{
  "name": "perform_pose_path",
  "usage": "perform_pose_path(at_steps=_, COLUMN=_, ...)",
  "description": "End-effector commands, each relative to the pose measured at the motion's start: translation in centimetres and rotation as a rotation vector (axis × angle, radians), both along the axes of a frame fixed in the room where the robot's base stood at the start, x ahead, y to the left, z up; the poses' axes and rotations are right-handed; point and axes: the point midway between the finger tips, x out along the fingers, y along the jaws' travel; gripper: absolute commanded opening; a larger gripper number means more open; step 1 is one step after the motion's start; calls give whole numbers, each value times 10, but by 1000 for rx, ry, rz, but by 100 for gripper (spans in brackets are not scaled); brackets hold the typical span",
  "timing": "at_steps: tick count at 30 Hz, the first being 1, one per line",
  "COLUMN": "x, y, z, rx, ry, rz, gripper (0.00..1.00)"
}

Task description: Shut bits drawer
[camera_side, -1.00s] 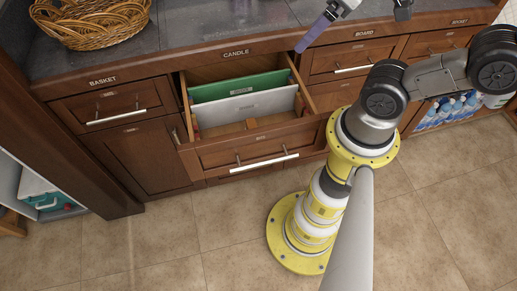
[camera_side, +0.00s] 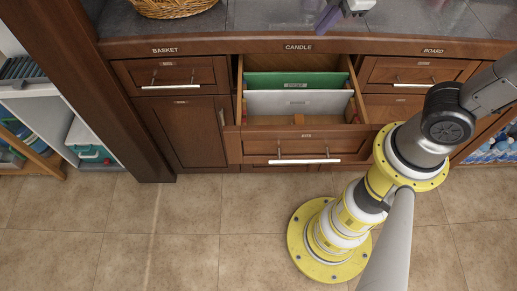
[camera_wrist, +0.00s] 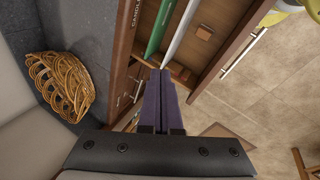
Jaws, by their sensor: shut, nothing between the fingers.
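An open wooden drawer (camera_side: 304,146) under the "CANDLE" label stands pulled out from the cabinet. The small label on its front is too small to read for sure. Inside are a green panel (camera_side: 285,81) and a white panel (camera_side: 290,103), standing upright. The drawer also shows in the wrist view (camera_wrist: 236,50). My gripper (camera_side: 325,20) is at the top edge of the side view, over the counter side behind the drawer. In the wrist view, my gripper's purple fingers (camera_wrist: 158,72) are together and empty, their tips near the drawer's side; contact cannot be told.
Closed drawers flank it: one under "BASKET" (camera_side: 172,76) and one under "BOARD" (camera_side: 415,75). A wicker basket (camera_side: 172,6) sits on the counter (camera_side: 250,18). A shelf with a teal box (camera_side: 88,145) is at left.

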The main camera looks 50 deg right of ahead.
Motion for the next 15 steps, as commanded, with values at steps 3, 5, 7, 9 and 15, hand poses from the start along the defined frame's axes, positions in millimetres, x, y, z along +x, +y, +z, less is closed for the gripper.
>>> perform_pose_path(at_steps=3, x=18, y=32, z=-21, rx=-94, ry=62, rz=195, gripper=0)
perform_pose_path(at_steps=5, x=25, y=48, z=-32, rx=-139, ry=90, rz=289, gripper=0)
perform_pose_path(at_steps=7, x=30, y=69, z=-46, rx=-190, ry=120, rz=398, gripper=0)
perform_pose_path(at_steps=9, x=33, y=90, z=-62, rx=-240, ry=152, rz=505, gripper=0)
perform_pose_path(at_steps=15, x=25, y=152, z=-113, rx=-376, ry=240, rz=792, gripper=0)
